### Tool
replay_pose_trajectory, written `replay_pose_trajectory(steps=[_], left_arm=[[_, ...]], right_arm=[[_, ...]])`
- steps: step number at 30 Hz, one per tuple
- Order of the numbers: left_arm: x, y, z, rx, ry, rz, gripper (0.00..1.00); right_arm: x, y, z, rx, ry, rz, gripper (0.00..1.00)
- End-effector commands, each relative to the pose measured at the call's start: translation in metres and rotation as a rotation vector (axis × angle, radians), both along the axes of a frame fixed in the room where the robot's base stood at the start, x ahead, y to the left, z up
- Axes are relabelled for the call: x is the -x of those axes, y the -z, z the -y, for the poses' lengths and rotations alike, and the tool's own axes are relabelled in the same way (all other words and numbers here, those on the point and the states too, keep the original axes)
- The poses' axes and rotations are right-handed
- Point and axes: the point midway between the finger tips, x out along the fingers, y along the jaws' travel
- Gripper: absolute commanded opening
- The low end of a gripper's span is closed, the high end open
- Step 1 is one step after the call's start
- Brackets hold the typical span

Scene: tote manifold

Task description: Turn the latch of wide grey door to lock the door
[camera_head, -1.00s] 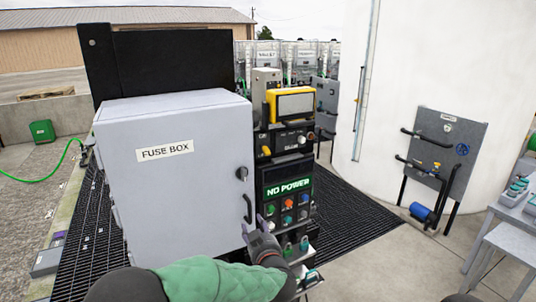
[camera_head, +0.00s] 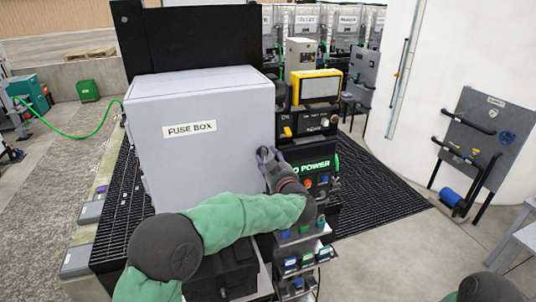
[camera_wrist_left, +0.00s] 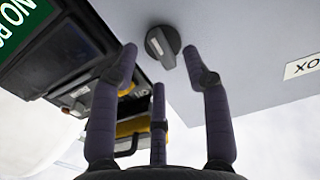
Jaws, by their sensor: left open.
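The wide grey door (camera_head: 205,160) of the fuse box is shut and bears a "FUSE BOX" label (camera_head: 189,129). Its dark round latch (camera_wrist_left: 163,44) shows in the left wrist view, just beyond the fingertips. In the head view the left gripper mostly covers the latch. The right gripper is not in view.
A control panel with a green "NO POWER" display (camera_head: 318,165) stands close to the right of the door. A yellow-framed device (camera_head: 316,86) sits above it. Shelves with small coloured items (camera_head: 300,262) are below. Black grating (camera_head: 375,205) covers the floor at right.

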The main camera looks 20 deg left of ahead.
Motion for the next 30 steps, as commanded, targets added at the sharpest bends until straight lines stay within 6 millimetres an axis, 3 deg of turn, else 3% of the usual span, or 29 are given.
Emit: replay_pose_trajectory(steps=[6,15,21,30], left_arm=[[-0.014,0.0,-0.009,-0.001,0.0,-0.001,0.48],[-0.015,0.0,-0.01,-0.001,0.001,0.001,0.48],[-0.015,0.0,-0.01,-0.001,0.001,0.001,0.0],[-0.015,0.0,-0.01,0.013,0.001,0.01,0.0]], right_arm=[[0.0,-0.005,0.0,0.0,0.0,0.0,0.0],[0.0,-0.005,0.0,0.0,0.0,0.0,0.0],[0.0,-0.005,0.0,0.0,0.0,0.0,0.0],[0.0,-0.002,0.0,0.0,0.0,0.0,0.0]])
